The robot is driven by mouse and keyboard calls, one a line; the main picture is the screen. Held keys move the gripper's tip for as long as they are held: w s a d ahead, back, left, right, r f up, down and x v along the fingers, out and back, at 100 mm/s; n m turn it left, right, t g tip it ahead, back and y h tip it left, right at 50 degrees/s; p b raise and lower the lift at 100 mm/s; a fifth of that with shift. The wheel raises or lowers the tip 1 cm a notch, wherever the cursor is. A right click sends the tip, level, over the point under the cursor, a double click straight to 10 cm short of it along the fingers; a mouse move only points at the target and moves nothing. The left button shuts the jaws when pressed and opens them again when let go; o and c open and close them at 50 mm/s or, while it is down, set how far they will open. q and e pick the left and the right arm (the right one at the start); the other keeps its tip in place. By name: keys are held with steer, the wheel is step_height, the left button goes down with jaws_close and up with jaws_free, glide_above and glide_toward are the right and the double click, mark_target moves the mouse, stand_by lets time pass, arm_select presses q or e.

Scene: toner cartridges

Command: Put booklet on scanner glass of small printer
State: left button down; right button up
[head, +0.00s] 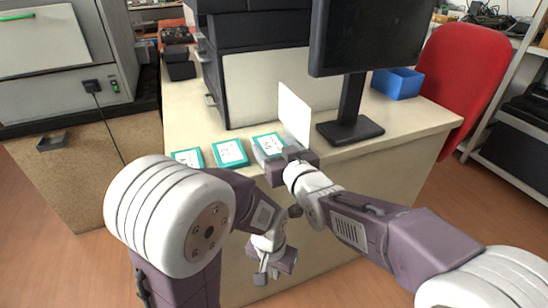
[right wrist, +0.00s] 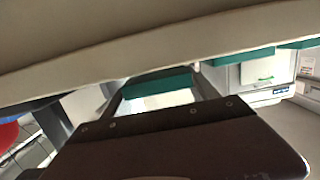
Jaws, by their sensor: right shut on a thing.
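No booklet can be surely made out. Flat white boxes with teal edges lie in a row at the desk's front: a left one (head: 187,157), a middle one (head: 230,153) and a right one (head: 268,143). My right gripper (head: 281,150) is at the right box, its fingers on either side; the right wrist view shows the teal side of this box (right wrist: 158,83) between them. A thin white panel (head: 293,110) stands upright just behind the gripper; whether they touch is unclear. My left gripper (head: 268,272) hangs low in front of the desk, its jaws unclear.
A dark machine with a pale front (head: 262,85) stands behind the boxes. A monitor (head: 350,115) stands right of the panel, with a blue bin (head: 398,84) behind it. A red chair (head: 465,70) is beyond the desk. A grey cabinet (head: 50,50) is at left.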

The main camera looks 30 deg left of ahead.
steer(key=shift+f, duration=0.4)
steer(key=shift+r, duration=0.1)
steer(key=shift+f, duration=0.2)
steer(key=o, duration=1.4)
steer(key=shift+r, duration=0.3)
steer(key=b+v, duration=0.2)
steer(key=v, duration=1)
steer(key=shift+s+f, duration=0.1)
steer(key=shift+f, duration=0.1)
